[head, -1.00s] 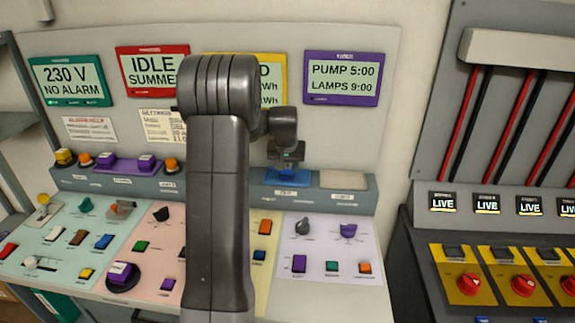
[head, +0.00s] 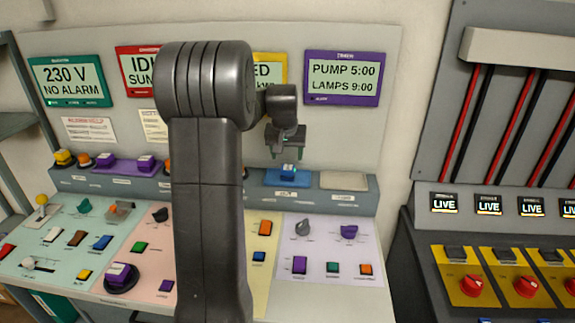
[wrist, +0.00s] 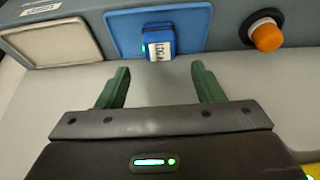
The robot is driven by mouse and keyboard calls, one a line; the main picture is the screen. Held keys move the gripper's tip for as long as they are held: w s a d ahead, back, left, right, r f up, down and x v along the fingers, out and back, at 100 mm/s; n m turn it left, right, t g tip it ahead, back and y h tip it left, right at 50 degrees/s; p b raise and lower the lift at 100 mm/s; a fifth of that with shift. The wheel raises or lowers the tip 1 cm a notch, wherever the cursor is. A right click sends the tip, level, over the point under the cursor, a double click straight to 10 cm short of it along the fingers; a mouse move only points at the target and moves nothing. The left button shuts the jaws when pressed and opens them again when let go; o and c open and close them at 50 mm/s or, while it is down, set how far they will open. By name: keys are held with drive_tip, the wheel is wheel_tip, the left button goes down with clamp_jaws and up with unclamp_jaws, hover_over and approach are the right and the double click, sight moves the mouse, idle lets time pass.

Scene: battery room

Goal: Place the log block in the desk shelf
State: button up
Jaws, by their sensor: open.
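The log block (wrist: 160,44) is a small blue block with a white label. It sits on the blue pad (wrist: 118,33) set in the grey desk shelf (head: 215,187), and the pad also shows in the head view (head: 280,182). In the head view the block (head: 288,170) shows just below my gripper (head: 287,156). My gripper is open. In the wrist view its two green fingers (wrist: 160,69) are apart with nothing between them, and the block lies beyond the tips, clear of them.
A beige pad (head: 343,180) lies to the right of the blue pad on the same shelf. An orange button (wrist: 266,36) stands on the shelf's other side. The sloping desk below carries several switches and knobs. A breaker panel (head: 500,228) stands at the right.

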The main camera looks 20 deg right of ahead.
sight(288, 168)
drive_tip(key=v, duration=0.5)
drive_tip(key=p+x, duration=0.1)
drive_tip(key=x, duration=1.1)
drive_tip(key=shift+f, duration=0.25)
drive_tip(key=shift+s+a+r+b, duration=0.15)
drive_tip(key=shift+r+b, duration=0.2)
drive_tip(key=shift+r, duration=0.25)
drive_tip(key=shift+s+r, duration=0.15)
drive_tip(key=shift+r, duration=0.7)
